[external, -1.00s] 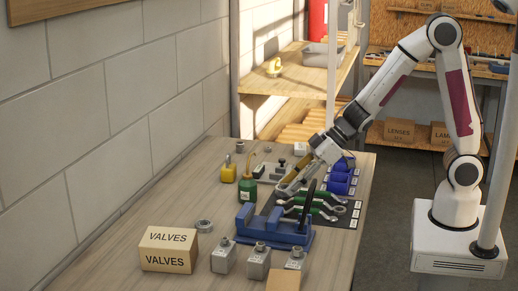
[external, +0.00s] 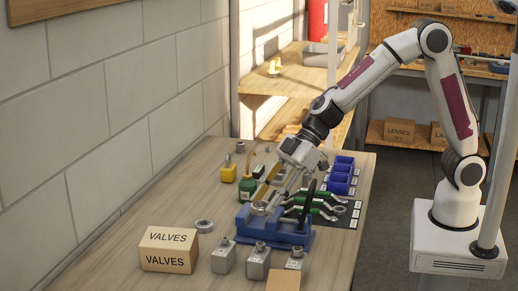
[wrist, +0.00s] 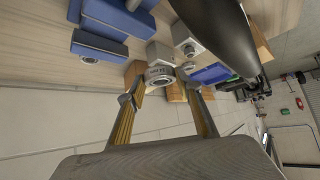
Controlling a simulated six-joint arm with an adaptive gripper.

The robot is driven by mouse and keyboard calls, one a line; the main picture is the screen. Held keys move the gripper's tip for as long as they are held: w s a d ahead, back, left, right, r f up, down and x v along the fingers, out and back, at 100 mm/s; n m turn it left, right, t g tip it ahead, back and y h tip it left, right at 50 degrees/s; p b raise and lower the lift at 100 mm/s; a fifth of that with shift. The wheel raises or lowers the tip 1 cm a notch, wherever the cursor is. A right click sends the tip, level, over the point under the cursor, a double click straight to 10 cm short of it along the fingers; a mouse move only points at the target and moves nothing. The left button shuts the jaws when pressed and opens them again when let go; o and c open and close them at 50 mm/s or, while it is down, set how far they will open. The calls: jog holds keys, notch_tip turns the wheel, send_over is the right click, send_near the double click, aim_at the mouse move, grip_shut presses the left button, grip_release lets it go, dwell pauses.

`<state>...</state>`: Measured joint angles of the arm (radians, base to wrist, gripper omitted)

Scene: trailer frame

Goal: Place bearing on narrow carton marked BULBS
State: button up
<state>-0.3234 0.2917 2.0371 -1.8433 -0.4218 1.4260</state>
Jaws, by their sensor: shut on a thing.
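My gripper (external: 263,205) is shut on a grey metal ring bearing (external: 260,208), held in front of the blue vise in the external view. In the wrist view the bearing (wrist: 160,75) sits between the two fingertips, with small lettering on its rim. A plain tan carton (external: 284,280) is cut off by the bottom edge of the external view. Its marking is not visible, so I cannot tell whether it is the BULBS carton. Tan box faces (wrist: 176,92) also show beyond the bearing in the wrist view, without readable words.
The blue vise (external: 283,235) is close to my gripper. Metal blocks with round tops (external: 257,262) stand near the front. A VALVES carton (external: 168,250) and a loose ring (external: 204,226) are left. Wrenches (external: 318,208) and blue bins (external: 342,172) are right.

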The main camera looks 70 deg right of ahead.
jog(key=s+a+r+n+g+y, duration=0.1)
jog(key=s+a+r+n, duration=0.1)
jog(key=a, duration=0.5)
jog(key=s+a+r+n+g+y, duration=0.1)
jog(key=a+n+g, duration=0.1)
jog(key=a, duration=0.4)
notch_tip(320, 180, up, 4)
jog(key=n+g, duration=0.3)
jog(key=n, duration=0.1)
send_over(285, 282)
jog(key=shift+f, duration=3.2)
jog(key=shift+f, duration=1.85)
